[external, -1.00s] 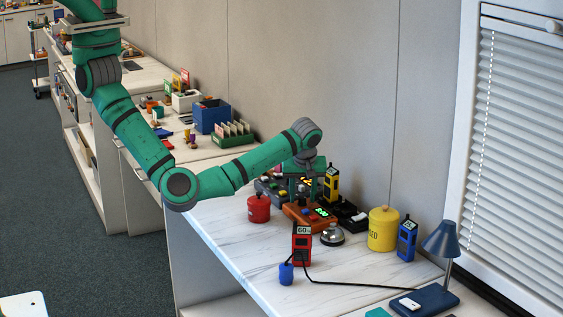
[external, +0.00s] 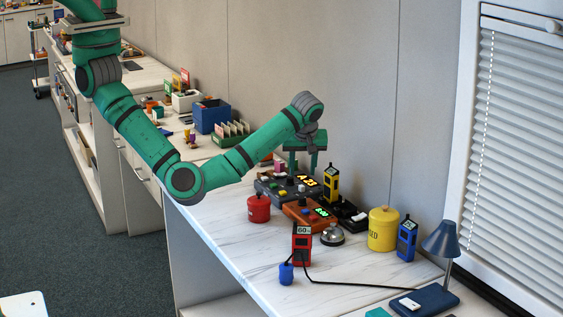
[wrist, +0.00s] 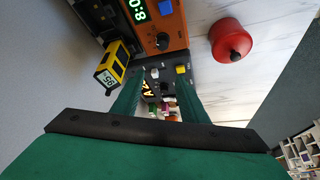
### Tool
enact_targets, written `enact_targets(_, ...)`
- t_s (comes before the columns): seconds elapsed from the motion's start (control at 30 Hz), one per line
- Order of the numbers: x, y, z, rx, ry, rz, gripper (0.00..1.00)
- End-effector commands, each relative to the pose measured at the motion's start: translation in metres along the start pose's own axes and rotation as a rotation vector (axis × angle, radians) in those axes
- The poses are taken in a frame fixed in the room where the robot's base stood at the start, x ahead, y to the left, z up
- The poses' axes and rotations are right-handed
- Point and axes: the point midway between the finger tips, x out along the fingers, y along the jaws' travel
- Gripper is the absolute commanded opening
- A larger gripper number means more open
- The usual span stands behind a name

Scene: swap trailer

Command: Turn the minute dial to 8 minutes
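An orange box (external: 296,217) with a lit green display (external: 322,212) stands on the white marble-patterned counter. In the wrist view the orange box (wrist: 173,24) shows a black round dial (wrist: 162,41) and a green display (wrist: 138,11) with an 8 on it; the rest of the digits are partly cut off. I cannot read labels that mark the minute dial. My gripper (external: 304,171) is raised above the dark panel behind the orange box, apart from both. In the wrist view its two green fingers (wrist: 159,95) are spread, with nothing held between them.
A dark panel (external: 274,190) with knobs and a lit yellow display sits behind the orange box. A yellow handheld device (external: 331,184) stands beside it. A red canister (external: 259,209), silver bell (external: 332,237), red device (external: 301,246) and yellow canister (external: 382,232) are nearby.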

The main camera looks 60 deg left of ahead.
Motion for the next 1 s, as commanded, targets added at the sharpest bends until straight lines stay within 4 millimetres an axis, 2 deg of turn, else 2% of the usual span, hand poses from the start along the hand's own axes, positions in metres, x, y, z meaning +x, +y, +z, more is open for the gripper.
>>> enact_targets(0.3,0.035,-0.010,-0.044,0.063,0.114,0.010,0.40)
enact_targets(1.0,0.101,-0.042,-0.138,0.177,0.342,-0.004,0.40)
